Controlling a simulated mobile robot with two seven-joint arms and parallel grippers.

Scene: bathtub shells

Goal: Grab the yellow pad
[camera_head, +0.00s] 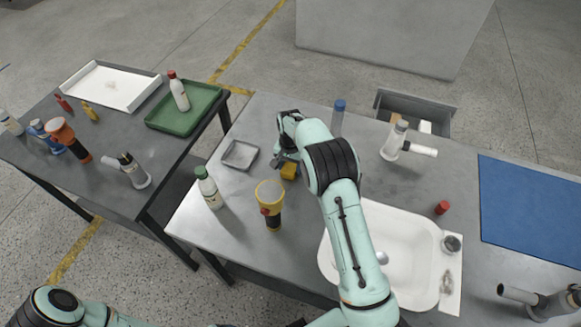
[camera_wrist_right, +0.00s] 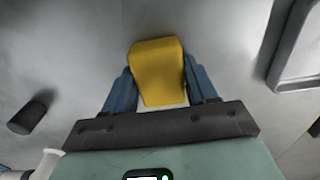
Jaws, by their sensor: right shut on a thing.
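The yellow pad (camera_wrist_right: 158,72) sits between the two blue fingers of my right gripper (camera_wrist_right: 160,92) in the right wrist view. Both fingers touch its sides, and the gripper is shut on it. In the head view the pad (camera_head: 289,171) shows as a small yellow patch at the tip of my right gripper (camera_head: 284,160), close over the grey table. I cannot tell whether the pad touches the table. My left arm shows at the bottom left of the head view, but its gripper is not in view.
A white sink basin (camera_head: 400,240) is to the right. A blue mat (camera_head: 530,207) lies at far right.

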